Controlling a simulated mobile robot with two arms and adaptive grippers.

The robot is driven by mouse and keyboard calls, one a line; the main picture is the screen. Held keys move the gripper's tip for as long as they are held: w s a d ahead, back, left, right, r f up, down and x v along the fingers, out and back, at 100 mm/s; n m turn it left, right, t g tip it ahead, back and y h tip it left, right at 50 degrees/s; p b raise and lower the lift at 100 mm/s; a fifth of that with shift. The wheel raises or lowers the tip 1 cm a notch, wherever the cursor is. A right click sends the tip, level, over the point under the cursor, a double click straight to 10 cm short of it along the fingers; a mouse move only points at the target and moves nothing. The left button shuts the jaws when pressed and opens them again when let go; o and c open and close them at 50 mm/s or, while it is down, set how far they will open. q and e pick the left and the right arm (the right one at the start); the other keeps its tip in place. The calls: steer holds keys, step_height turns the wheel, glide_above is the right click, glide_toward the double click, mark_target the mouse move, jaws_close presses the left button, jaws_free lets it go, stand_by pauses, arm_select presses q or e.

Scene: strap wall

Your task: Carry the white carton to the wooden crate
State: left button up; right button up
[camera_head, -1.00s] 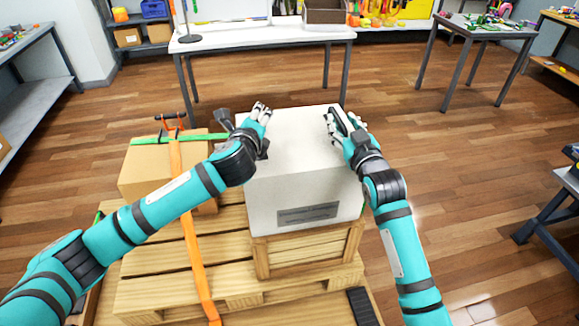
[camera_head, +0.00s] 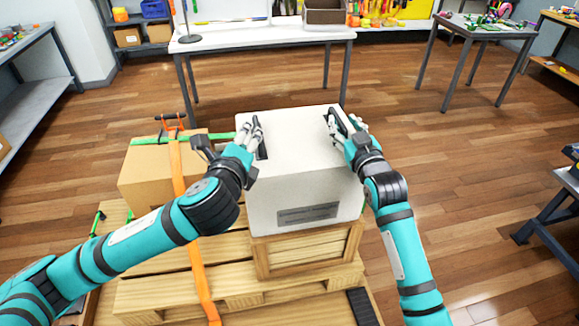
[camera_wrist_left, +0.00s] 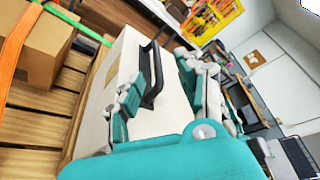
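The white carton (camera_head: 290,185) sits upright on a small wooden crate (camera_head: 305,252), which stands on a pallet. A black handle shows at each side of the carton's top. My left gripper (camera_head: 252,137) is at the left handle (camera_head: 262,147). In the left wrist view, the left gripper (camera_wrist_left: 158,88) is open, with the black handle (camera_wrist_left: 152,70) between its spread fingers. My right gripper (camera_head: 340,130) is at the right handle (camera_head: 341,119); its fingers partly hide that handle, and I cannot tell whether they are closed.
A cardboard box (camera_head: 150,170) stands left of the carton, with an orange strap (camera_head: 190,240) and a green strap (camera_head: 150,141) over it. A white table (camera_head: 260,38) stands beyond. Wooden floor (camera_head: 455,150) is open to the right.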

steer(key=v, duration=1.1)
steer(key=shift+s, duration=0.4)
steer(key=shift+d, duration=0.1)
